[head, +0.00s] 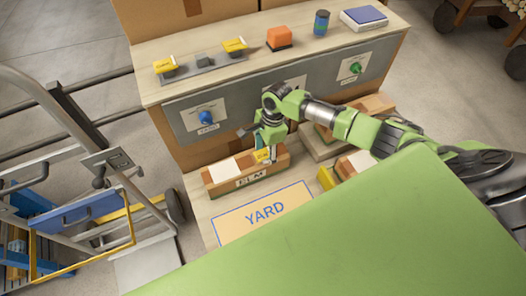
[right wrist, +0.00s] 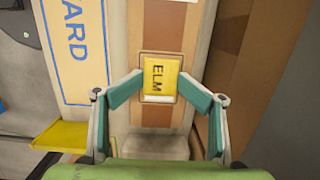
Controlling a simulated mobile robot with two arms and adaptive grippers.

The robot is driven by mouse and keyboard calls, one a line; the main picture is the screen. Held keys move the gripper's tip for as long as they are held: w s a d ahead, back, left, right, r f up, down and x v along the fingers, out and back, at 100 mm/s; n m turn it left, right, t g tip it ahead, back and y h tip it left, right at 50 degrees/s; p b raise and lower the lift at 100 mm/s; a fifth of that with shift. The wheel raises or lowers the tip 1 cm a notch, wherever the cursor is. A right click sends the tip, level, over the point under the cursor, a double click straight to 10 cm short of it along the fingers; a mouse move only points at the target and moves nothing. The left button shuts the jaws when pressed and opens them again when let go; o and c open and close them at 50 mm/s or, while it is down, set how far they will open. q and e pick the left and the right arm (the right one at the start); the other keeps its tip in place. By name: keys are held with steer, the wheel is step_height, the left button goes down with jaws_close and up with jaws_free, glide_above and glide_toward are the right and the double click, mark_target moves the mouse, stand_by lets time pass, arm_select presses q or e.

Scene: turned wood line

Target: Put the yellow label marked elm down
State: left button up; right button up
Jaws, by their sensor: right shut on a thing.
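The yellow label marked ELM (right wrist: 160,76) is between the teal fingertips of my right gripper (right wrist: 160,84), which is shut on it. In the right wrist view it lies over a pale-framed patch on a brown striped wooden block. In the head view the label (head: 263,155) shows small at my right gripper (head: 266,152), at the right end of the wooden block marked ELM (head: 250,178). I cannot tell whether the label touches the block. My left gripper is not in view.
A board marked YARD (head: 263,211) lies in front of the block. Another wooden block (head: 352,164) and a yellow piece (head: 326,178) are to the right. The grey panel with knobs (head: 235,102) stands behind. A hand truck (head: 95,190) is at left.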

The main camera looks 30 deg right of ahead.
steer(key=shift+s+d+f, duration=0.15)
steer(key=shift+s+f, duration=0.1)
steer(key=shift+s, duration=0.05)
step_height(320, 180, up, 14)
steer(key=d, duration=0.2)
steer(key=shift+w+f, duration=0.2)
steer(key=shift+f, duration=0.05)
steer(key=shift+o, duration=0.5)
steer(key=shift+a, duration=0.1)
stand_by(0.5)
